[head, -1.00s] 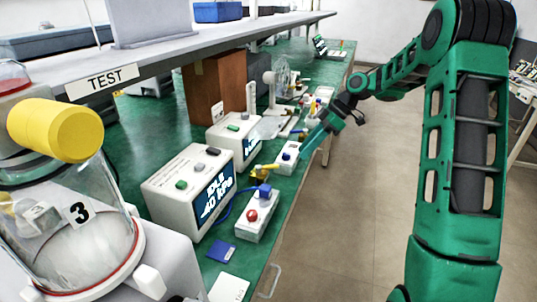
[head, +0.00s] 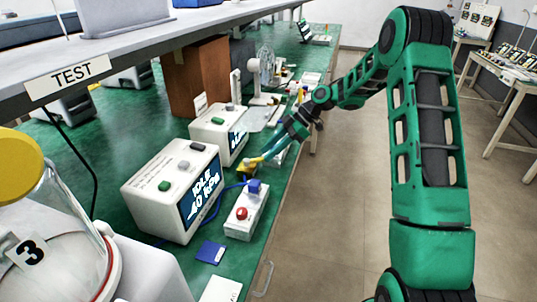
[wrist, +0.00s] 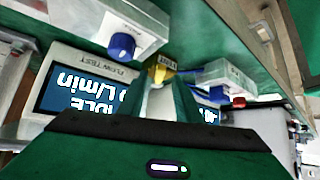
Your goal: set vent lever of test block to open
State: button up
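The test block (head: 246,172) is a small yellowish block at the bench's front edge, between the two white test boxes. Its yellow vent lever (head: 254,160) points toward the right, at my fingertips. My gripper (head: 265,154) is low over the bench, with its tips at the lever's end; I cannot tell whether they touch it. In the wrist view, the yellow part (wrist: 161,73) shows just beyond my fingertips (wrist: 167,88), below a small label. The fingers look close together, but they hide the gap and part of the block.
A pressure test box (head: 175,190) reads IDLE and kPa. A flow test box (head: 218,135) stands behind it. A white control box (head: 246,212) has a red button and blue knob. Another blue-knobbed box (wrist: 120,25) is close to my gripper. A shelf (head: 180,32) overhangs the bench.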

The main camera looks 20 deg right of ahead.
jog(key=shift+x, duration=0.9)
